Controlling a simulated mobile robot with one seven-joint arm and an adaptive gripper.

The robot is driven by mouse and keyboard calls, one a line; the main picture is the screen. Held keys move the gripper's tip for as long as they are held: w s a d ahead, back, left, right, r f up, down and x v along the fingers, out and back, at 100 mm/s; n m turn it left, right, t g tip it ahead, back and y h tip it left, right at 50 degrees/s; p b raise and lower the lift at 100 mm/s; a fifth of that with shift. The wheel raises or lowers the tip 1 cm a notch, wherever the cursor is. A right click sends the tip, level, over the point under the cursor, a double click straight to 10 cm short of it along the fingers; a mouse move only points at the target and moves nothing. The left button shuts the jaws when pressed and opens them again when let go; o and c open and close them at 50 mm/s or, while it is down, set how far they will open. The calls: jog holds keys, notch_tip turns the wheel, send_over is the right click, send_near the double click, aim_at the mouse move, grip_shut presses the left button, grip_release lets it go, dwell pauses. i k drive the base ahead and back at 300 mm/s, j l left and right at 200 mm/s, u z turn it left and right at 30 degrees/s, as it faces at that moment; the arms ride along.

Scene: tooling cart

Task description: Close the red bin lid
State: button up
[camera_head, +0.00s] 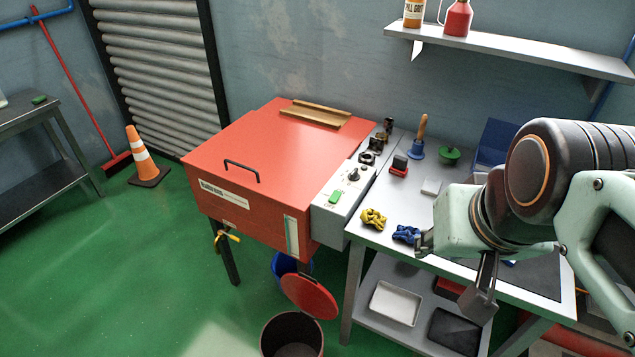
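The red bin lid (309,296) is a round red disc. It stands tilted up at the back right of the round bin (290,345), so the bin's dark mouth is uncovered. The bin is on the floor at the bottom of the picture, and its lower part is cut off by the frame edge. My gripper (455,270) is at the right, over the cart's front area, well to the right of the lid and higher. Its fingers point down and left and touch neither lid nor bin. Whether they are apart is not clear from this angle.
A red cabinet (258,150) on legs stands behind the bin. A blue bucket (292,265) is under it. The grey cart (352,290) stands right of the bin, with trays on its lower shelf. An orange cone (143,160) is far left. Green floor left of the bin is clear.

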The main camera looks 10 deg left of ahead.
aim_at(304, 291)
jog(key=k+l, duration=1.15)
jog(key=k, duration=0.1)
